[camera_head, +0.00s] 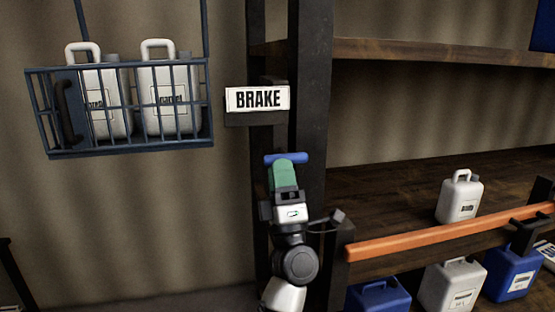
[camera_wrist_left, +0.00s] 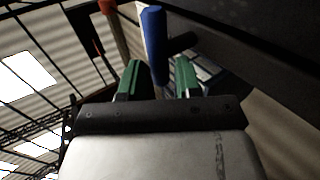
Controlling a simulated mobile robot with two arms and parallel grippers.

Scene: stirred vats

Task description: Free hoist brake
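The BRAKE sign (camera_head: 258,98) is mounted on a dark post. Below it is a blue bar-shaped handle (camera_head: 286,158), which also shows in the left wrist view (camera_wrist_left: 153,40) on a dark stem. My left gripper (camera_head: 284,172) has green fingers and sits right at the handle. In the left wrist view its fingers (camera_wrist_left: 160,82) are apart, with the handle's near end between them, closer to the left finger. A clear gap shows on the right side. The hoist basket (camera_head: 130,151) hangs at the upper left with two white jugs (camera_head: 168,100) inside. My right gripper is not in view.
Wooden shelves (camera_head: 385,170) stand to the right, with a white jug (camera_head: 460,198) on the middle one. An orange bar (camera_head: 440,233) runs along its front. Blue (camera_head: 512,272) and white jugs (camera_head: 452,285) stand lower. The wall below the basket is clear.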

